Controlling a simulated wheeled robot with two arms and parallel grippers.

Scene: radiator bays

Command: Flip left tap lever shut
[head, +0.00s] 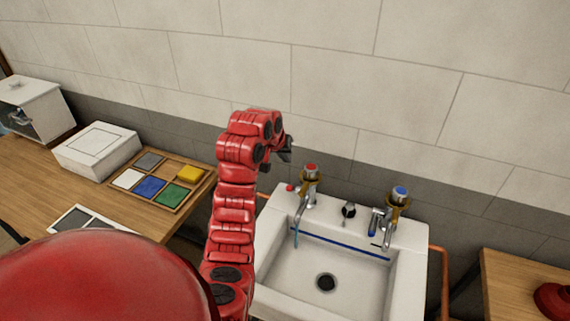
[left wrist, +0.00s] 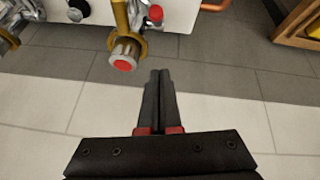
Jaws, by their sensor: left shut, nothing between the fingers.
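The left tap (head: 309,185) has a red cap and a brass collar and stands on the back left of the white sink (head: 273,275). Its lever, with a red knob (head: 290,187), sticks out to the left of the tap. A thin blue stream (head: 296,238) hangs below its spout. In the left wrist view the red cap (left wrist: 123,65) and the red lever knob (left wrist: 155,13) show beyond the fingers. My left gripper (head: 288,152) is shut and empty, above and slightly left of the tap, apart from it. My right gripper is out of view.
The right tap (head: 400,195) has a blue cap. A black plug (head: 348,210) sits between the taps. The tiled wall (head: 330,150) is close behind. A wooden bench (head: 110,205) with a colour-tile tray is left; another bench (head: 520,290) is right.

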